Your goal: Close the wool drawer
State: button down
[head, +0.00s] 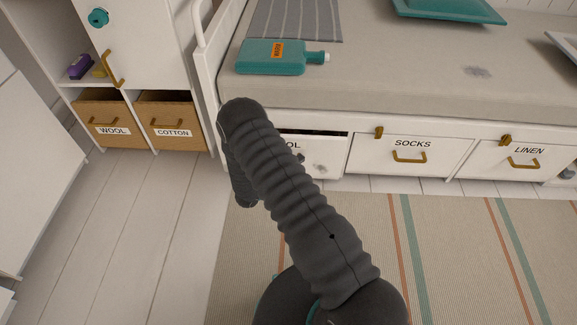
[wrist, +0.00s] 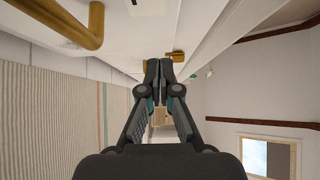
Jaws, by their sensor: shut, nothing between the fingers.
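The wool drawer (head: 328,152) is a white drawer in the bed base, its label partly covered by my arm so only "OL" shows. A dark gap along its top edge shows that it stands slightly open. Its handle is hidden in the head view. My gripper (wrist: 165,70) is shut and empty in the wrist view, its fingertips beside white panels. A thick brass handle (wrist: 88,34) is at upper left there; I cannot tell which drawer it belongs to. The head view hides the fingers behind my arm.
To the right are the socks drawer (head: 440,157) and linen drawer (head: 497,160), both with brass handles. A teal bottle (head: 270,57) lies on the bed. A striped rug (head: 450,270) covers the floor.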

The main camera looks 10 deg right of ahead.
aim_at(298, 142)
jog(key=w+d, duration=0.1)
jog(key=w, duration=0.1)
jog(key=w+d, duration=0.1)
jog(key=d, duration=0.1)
jog(key=shift+w, duration=0.4)
jog(key=shift+w+d, duration=0.2)
jog(key=shift+w, duration=0.35)
jog(key=w+b, duration=0.1)
jog(key=w, duration=0.1)
jog(key=w+d+b, duration=0.1)
jog(key=shift+w+d+f+b, duration=0.1)
jog(key=shift+w+f+b, duration=0.15)
jog(key=shift+w+b, duration=0.1)
jog(key=shift+w+d+r, duration=0.1)
jog(key=shift+w+r, duration=0.25)
jog(key=shift+w, duration=0.1)
